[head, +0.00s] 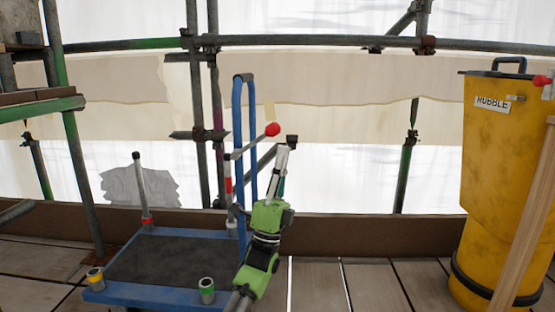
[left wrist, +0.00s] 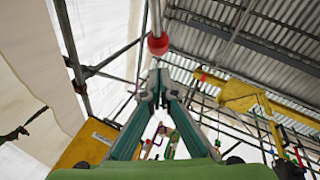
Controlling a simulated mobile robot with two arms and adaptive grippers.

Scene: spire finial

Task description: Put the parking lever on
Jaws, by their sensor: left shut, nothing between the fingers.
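The parking lever is a thin grey rod with a red ball knob (head: 272,129). It slants up to the right from a post at the blue trolley's (head: 168,232) back corner. My left gripper (head: 284,148) points up from the front, its fingertips close to the knob. In the left wrist view the fingers (left wrist: 158,82) meet at the tips, shut and empty. The red knob (left wrist: 158,44) shows just beyond the tips. I cannot tell whether they touch. My right gripper is not in view.
The trolley has a tall blue handle (head: 238,130) behind the lever and short corner posts. A yellow rubble chute (head: 490,150) stands at the right, with a wooden plank (head: 525,220) before it. Scaffold tubes (head: 330,41) cross the back. Bare floorboards lie at front right.

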